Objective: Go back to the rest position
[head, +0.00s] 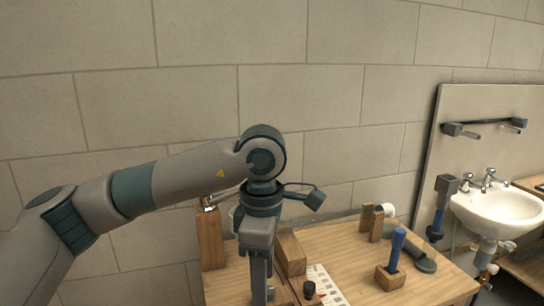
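My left arm comes in from the left and bends down over the wooden bench (345,262). My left gripper (259,284) points down in front of the bench's left part. It is seen nearly edge-on and runs to the bottom of the picture, so I cannot tell whether it is open or shut or holds anything. My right gripper is not in view.
A blue-handled tool stands in a wooden block (390,278). A wooden post (210,238) stands left of the gripper. A grey pipe piece (415,257) lies behind the tool. A white washbasin (497,205) is at right.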

